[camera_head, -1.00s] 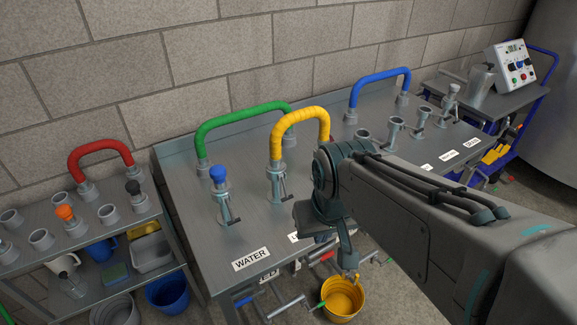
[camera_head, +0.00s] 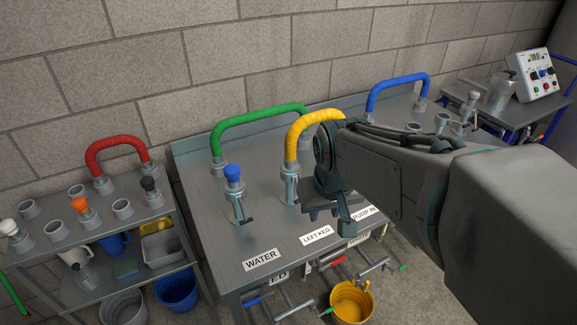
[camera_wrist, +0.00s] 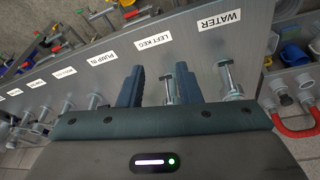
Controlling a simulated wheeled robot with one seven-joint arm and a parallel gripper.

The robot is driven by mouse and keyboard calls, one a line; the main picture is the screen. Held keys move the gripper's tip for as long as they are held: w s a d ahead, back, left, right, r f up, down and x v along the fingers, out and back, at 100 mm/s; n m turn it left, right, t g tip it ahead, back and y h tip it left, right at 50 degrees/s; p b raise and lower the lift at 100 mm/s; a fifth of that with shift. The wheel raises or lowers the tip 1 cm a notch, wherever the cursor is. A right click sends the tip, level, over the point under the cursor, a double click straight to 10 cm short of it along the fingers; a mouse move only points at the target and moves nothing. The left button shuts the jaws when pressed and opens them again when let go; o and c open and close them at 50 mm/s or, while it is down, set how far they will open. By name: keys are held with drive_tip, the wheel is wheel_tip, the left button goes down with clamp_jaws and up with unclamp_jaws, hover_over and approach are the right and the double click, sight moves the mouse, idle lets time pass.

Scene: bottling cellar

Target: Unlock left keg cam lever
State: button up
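The left keg fitting (camera_head: 291,187) is a grey upright coupling with the yellow hose (camera_head: 302,133) on top, behind the white LEFT KEG label (camera_head: 316,236). Its small side lever is partly hidden by my gripper in the head view and cannot be told clearly. In the wrist view, the left keg fitting (camera_wrist: 170,86) shows between the two dark fingers of my gripper (camera_wrist: 158,82), nearer the right-hand finger. The fingers are apart, with no visible grip on it. In the head view my gripper (camera_head: 337,212) is just right of the fitting, above the steel bench (camera_head: 215,255).
The water fitting (camera_head: 237,200) with a blue cap stands left of the left keg fitting. The green hose (camera_head: 255,118) arches behind. My arm hides the bench's right part. A shelf (camera_head: 135,212) with cups and a yellow bucket (camera_head: 350,302) stand nearby.

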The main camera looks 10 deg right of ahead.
drive_tip(key=w+f+n+t+b, duration=0.1)
drive_tip(key=w+f+b, duration=0.15)
drive_tip(key=w, duration=1.35)
drive_tip(key=x, duration=1.4)
drive_tip(key=shift+w+a+f, duration=0.1)
drive_tip(key=shift+w+a, duration=0.15)
drive_tip(key=shift+a, duration=0.15)
drive_tip(key=shift+c, duration=0.3)
clamp_jaws()
